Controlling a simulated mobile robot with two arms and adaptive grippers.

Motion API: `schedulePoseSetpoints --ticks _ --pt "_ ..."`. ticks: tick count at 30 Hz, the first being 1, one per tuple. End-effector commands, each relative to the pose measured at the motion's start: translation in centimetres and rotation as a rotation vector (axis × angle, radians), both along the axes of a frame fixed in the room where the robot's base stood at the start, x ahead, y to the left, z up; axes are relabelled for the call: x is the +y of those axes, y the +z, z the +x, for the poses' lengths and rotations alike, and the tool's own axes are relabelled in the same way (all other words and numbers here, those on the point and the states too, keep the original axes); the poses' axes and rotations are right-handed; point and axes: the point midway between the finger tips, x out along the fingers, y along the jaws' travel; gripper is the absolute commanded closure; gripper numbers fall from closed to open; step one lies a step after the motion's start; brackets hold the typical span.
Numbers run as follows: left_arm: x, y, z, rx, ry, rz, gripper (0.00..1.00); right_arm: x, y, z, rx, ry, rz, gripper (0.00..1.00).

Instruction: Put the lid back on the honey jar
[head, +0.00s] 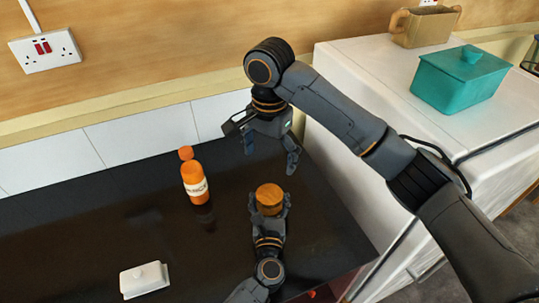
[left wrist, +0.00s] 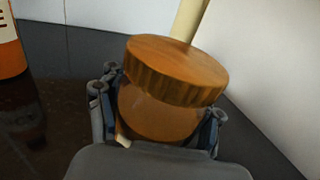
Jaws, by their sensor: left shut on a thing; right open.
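The honey jar has an amber see-through body (left wrist: 155,112) in the left wrist view. The round wooden lid (left wrist: 178,68) sits on top of its mouth; I cannot tell whether it is fully seated. In the head view the lid (head: 269,194) shows from above and mostly hides the jar. My left gripper (head: 269,209) is shut around the jar's body, below the lid. My right gripper (head: 270,157) is open and empty, fingers pointing down, behind and above the jar, apart from the lid.
An orange bottle (head: 195,186) with a white label stands left of the jar on the dark counter (head: 90,230). A white lidded dish (head: 144,280) is at the front left. A teal lidded pot (head: 460,80) and a brown container (head: 424,28) stand on the white unit at right.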

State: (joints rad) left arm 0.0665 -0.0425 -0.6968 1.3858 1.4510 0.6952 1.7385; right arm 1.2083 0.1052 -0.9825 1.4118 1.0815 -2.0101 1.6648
Motion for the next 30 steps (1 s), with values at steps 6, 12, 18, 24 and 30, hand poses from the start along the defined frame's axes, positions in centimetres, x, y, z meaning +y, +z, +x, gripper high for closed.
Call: schedulePoseSetpoints --ticks 6,12,18,24,30 --pt "0.0 0.0 0.0 -0.001 0.0 0.0 1.0 0.0 0.1 0.0 0.001 0.0 -0.001 0.1" --pt "0.0 0.0 0.0 -0.001 0.0 0.0 0.14 0.0 0.0 0.0 0.0 0.0 0.0 0.1" --pt "0.0 0.0 0.0 0.0 0.0 0.0 0.08 0.0 0.0 0.0 0.0 0.0 0.0 0.1" --pt "0.0 0.0 -0.2 0.001 0.0 0.0 0.08 0.0 0.0 0.0 0.0 0.0 0.0 0.1" --pt "0.0 -0.2 -2.6 0.003 0.0 -0.001 0.08 0.0 0.0 0.0 0.0 0.0 0.0 0.1"
